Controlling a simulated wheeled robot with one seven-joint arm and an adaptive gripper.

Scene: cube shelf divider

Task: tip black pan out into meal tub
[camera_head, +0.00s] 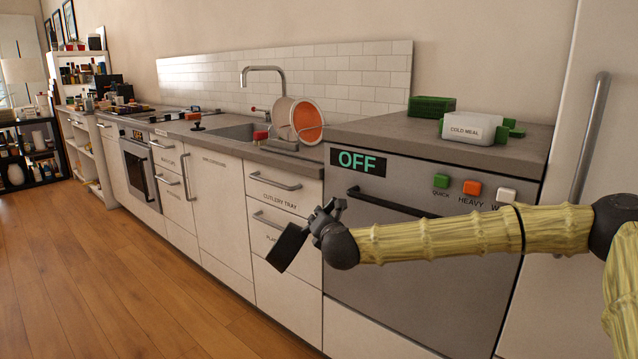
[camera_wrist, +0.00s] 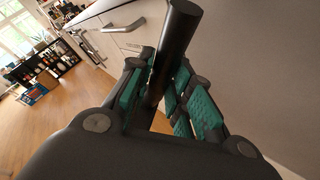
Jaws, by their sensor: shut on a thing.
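The meal tub (camera_head: 463,129) is a white container labelled COLD MEAL with green parts at its side, standing on the grey counter above the dishwasher. My gripper (camera_head: 322,222) is in front of the drawers, left of and lower than the tub, well apart from it. In the wrist view its teal-padded fingers (camera_wrist: 158,100) are shut around a dark rod (camera_wrist: 179,38), which looks like the black pan's handle. In the head view a black blocky shape (camera_head: 287,247) hangs tilted at the gripper, probably part of the pan. The pan's inside and contents are hidden.
A green box (camera_head: 432,106) stands behind the tub. A dishwasher (camera_head: 415,215) with an OFF display is below. A sink with a tap (camera_head: 264,69) and a rack with an orange-faced plate (camera_head: 306,121) lie left. Wooden floor (camera_head: 120,275) at left is clear.

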